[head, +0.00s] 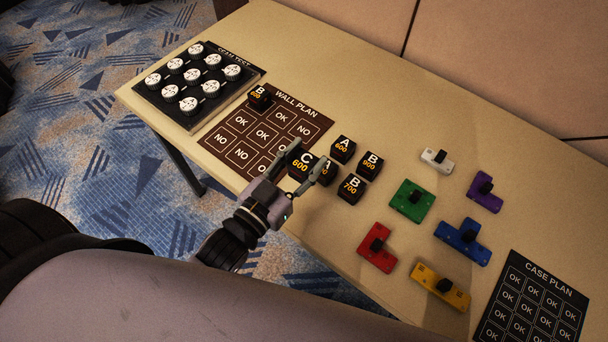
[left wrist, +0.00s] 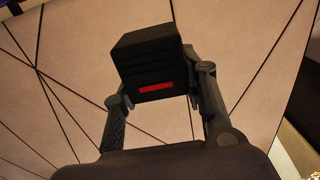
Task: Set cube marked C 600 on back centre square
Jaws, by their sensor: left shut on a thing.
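The cube marked C 600 (head: 301,164) is black with white and orange lettering, gripped between the fingers of my left gripper (head: 308,153). In the left wrist view the cube (left wrist: 152,62) shows as a dark block with a red strip between the fingers (left wrist: 157,95). It appears raised, just right of the brown wall plan (head: 316,119). The back centre square (head: 284,115) of the plan reads OK and is bare. A cube marked B 600 (head: 260,97) stands on the back left square. The gripper covers part of the plan's front right. My right gripper is not in view.
Beside the held cube stand cubes A 600 (head: 343,149), B 900 (head: 370,165), B 700 (head: 351,189) and a partly hidden A cube (head: 326,171). A tray of white-topped knobs (head: 176,117) lies left. Coloured knobbed pieces and a case plan (head: 532,308) lie right.

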